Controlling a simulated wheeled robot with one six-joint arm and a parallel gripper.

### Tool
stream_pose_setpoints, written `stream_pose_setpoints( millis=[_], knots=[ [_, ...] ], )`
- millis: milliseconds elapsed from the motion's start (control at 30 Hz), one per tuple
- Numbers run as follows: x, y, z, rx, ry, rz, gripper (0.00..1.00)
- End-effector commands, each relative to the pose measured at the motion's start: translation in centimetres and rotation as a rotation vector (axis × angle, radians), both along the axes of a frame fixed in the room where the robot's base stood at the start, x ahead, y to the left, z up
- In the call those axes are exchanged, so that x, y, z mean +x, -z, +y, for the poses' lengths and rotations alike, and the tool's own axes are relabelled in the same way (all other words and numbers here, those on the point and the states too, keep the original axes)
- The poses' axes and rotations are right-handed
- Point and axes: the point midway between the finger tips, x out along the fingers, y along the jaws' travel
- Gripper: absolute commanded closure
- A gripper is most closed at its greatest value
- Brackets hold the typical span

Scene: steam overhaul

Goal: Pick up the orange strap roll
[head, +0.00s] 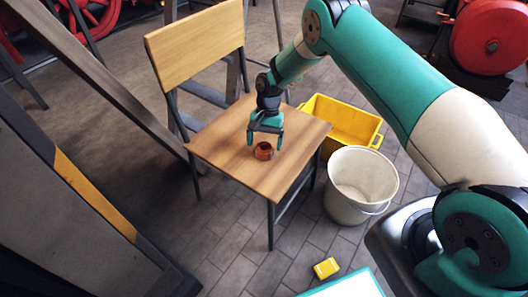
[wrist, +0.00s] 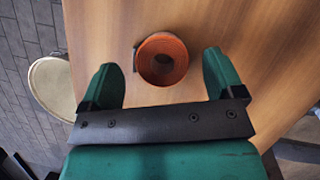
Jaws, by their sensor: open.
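The orange strap roll (head: 263,151) sits on the wooden seat of the chair (head: 222,146). My gripper (head: 265,143) is just above the seat at the roll, pointing down. In the wrist view the roll (wrist: 162,59) shows its round coil and dark centre, with a small dark piece at its left side. The green fingers of my gripper (wrist: 160,76) are apart, one to each side of the roll. The roll lies slightly beyond the fingertips in that view, and I see no contact.
A yellow crate (head: 375,142) and a white bucket (head: 343,205) stand on the paved floor right of the chair. The chair's wooden backrest (head: 195,42) rises behind the seat. A small yellow item (head: 326,268) lies on the floor in front. The seat around the roll is clear.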

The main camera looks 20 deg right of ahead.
Motion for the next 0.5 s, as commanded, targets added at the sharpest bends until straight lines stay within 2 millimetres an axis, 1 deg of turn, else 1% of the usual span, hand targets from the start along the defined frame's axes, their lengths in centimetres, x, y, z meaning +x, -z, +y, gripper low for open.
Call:
stream_pose_setpoints(
  millis=[33, 133, 200, 400, 467, 500],
  knots=[
    [-0.1, 1.2, 0.2, -0.001, -0.001, 0.003, 0.13],
    [-0.6, 2.4, 0.5, 0.0, -0.002, 0.002, 0.13],
    [-0.8, 2.8, 0.6, 0.0, -0.001, 0.001, 0.13],
    [-0.8, 2.8, 0.6, -0.001, 0.0, 0.0, 0.13],
    [-0.8, 2.8, 0.6, -0.001, 0.0, 0.0, 0.27],
    [-0.8, 2.8, 0.6, -0.001, 0.0, 0.0, 0.36]
  ],
)
